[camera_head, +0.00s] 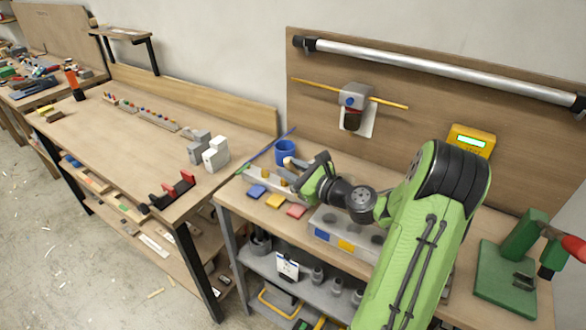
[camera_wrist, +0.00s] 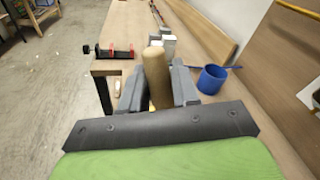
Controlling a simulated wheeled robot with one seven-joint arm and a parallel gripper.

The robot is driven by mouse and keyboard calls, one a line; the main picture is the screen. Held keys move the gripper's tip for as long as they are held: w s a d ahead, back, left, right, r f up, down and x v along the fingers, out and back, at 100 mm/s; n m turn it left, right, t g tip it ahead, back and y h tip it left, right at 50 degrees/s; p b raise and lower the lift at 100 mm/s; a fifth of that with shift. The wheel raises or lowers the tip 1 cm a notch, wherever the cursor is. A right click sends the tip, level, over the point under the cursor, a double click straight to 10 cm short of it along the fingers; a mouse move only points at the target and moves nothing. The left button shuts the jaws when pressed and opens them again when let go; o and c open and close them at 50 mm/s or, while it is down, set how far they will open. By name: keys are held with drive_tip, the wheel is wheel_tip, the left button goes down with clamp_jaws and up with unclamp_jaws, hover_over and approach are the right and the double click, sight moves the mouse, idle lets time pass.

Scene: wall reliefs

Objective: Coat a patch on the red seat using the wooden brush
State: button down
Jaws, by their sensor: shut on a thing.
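My gripper (camera_head: 299,172) is over the left end of the near workbench, in front of the blue cup. In the wrist view, its two grey fingers (camera_wrist: 158,88) are shut on a tan wooden handle (camera_wrist: 156,68), the wooden brush, whose rounded end points up. Its bristle end is hidden.
The blue cup (camera_head: 285,151) stands close behind the gripper and also shows in the wrist view (camera_wrist: 212,80). A grey block with round holes (camera_head: 337,236) is right of the squares. A green press (camera_head: 508,272) is far right. Another bench (camera_head: 150,165) with grey blocks is left.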

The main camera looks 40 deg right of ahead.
drive_tip(key=shift+r+p, duration=0.85)
drive_tip(key=shift+r, duration=0.25)
